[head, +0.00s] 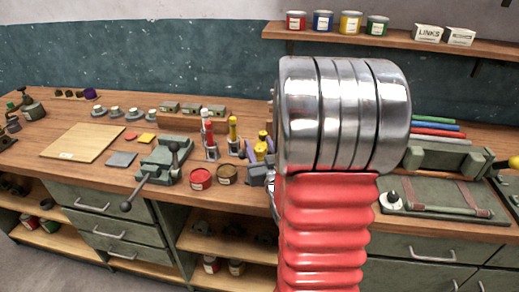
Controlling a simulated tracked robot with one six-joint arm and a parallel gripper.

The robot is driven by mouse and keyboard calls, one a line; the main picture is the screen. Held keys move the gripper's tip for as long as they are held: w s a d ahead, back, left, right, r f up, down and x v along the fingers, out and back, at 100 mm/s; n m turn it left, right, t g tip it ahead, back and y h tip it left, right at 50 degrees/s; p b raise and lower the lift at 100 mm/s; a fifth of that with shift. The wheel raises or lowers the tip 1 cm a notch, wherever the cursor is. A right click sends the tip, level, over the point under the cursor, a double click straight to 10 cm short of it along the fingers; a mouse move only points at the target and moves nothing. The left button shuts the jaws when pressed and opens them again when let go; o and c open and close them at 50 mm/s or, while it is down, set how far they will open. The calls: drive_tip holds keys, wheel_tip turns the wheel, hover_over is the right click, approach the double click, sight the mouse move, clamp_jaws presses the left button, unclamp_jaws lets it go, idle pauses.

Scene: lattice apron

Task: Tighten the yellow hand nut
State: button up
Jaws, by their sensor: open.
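Small yellow parts (262,147) show on the bench just left of my arm, on or beside a dark grey fixture (258,174). One may be the yellow hand nut, but they are too small and too partly covered to tell. A yellow upright piece (233,128) stands to their left, beside a red one (208,132). Another yellow rounded piece (515,162) is cut off at the right edge. My arm, with red bellows and chrome rings, fills the middle and hides the bench behind it. I cannot make out my gripper or its fingers.
A green vise (163,160) with a lever stands at the front edge. Red (201,179) and brown (226,174) tins sit right of it. A wooden board (83,142) lies left. Paint tins (323,21) line the upper shelf. Bare bench top shows at left.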

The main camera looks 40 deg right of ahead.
sight(256, 149)
drive_tip(key=shift+r, duration=4.4)
drive_tip(key=shift+w+a, duration=0.2)
drive_tip(key=shift+a, duration=0.3)
drive_tip(key=s+a+f+n+g+y, duration=0.1)
drive_tip(key=a+g+y, duration=0.15)
drive_tip(key=a, duration=0.55)
drive_tip(key=s+a+f+n+g+y, duration=0.1)
drive_tip(key=s+a+g+y, duration=0.15)
drive_tip(key=a, duration=0.55)
drive_tip(key=s+a+f+n+g+y, duration=0.2)
drive_tip(key=s+a+g, duration=0.3)
drive_tip(key=s+a, duration=0.9)
drive_tip(key=shift+a+f+n+y, duration=0.35)
drive_tip(key=shift+a+n+y, duration=0.25)
drive_tip(key=shift+a+n, duration=0.15)
drive_tip(key=shift+c, duration=0.6)
